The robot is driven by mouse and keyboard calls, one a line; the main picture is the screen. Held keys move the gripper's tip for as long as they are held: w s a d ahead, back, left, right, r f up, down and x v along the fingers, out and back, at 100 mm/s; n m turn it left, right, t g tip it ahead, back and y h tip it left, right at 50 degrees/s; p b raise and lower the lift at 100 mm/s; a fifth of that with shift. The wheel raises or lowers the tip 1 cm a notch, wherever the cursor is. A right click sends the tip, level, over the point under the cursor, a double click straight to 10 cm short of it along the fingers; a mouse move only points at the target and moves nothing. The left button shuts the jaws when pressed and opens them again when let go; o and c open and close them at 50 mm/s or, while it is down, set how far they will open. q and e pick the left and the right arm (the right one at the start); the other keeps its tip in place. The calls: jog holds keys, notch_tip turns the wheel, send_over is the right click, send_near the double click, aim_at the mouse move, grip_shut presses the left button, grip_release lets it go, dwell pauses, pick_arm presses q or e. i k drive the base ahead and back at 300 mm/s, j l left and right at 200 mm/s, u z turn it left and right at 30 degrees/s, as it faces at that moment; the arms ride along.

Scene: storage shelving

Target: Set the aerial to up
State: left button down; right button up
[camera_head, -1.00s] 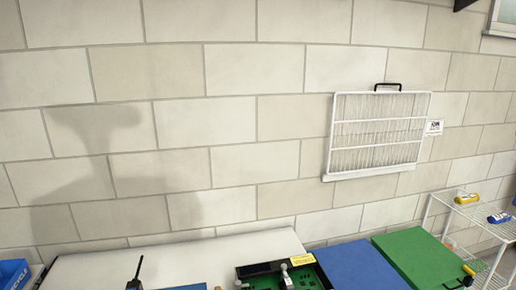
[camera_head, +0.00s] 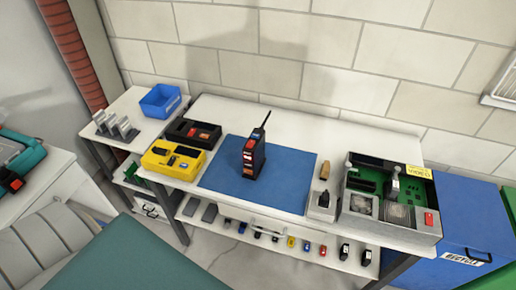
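A black handheld radio (camera_head: 252,157) with red and orange parts stands upright on a blue mat (camera_head: 288,193) on the white workbench. Its thin black aerial (camera_head: 267,118) rises from the top right, leaning slightly to the right. Neither of my grippers shows in the head view.
A yellow case (camera_head: 173,160) and a black case (camera_head: 193,132) sit left of the mat. A grey box with a green circuit board (camera_head: 405,209) sits at the right. A blue bin (camera_head: 160,101) stands at the back left. A lower shelf (camera_head: 221,237) holds several small items. A blue recycling bin (camera_head: 470,218) stands right.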

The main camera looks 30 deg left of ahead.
aim_at(266, 120)
jog(key=j+z, duration=0.15)
jog(key=z, duration=0.3)
jog(key=j+z, duration=0.15)
jog(key=z, duration=0.3)
jog(key=k+j+z, duration=0.3)
jog(key=j, duration=0.25)
jog(key=k+j+z, duration=0.25)
jog(key=j, duration=0.25)
jog(key=k+j+z, duration=0.3)
jog(key=j, duration=0.15)
jog(key=i, duration=0.1)
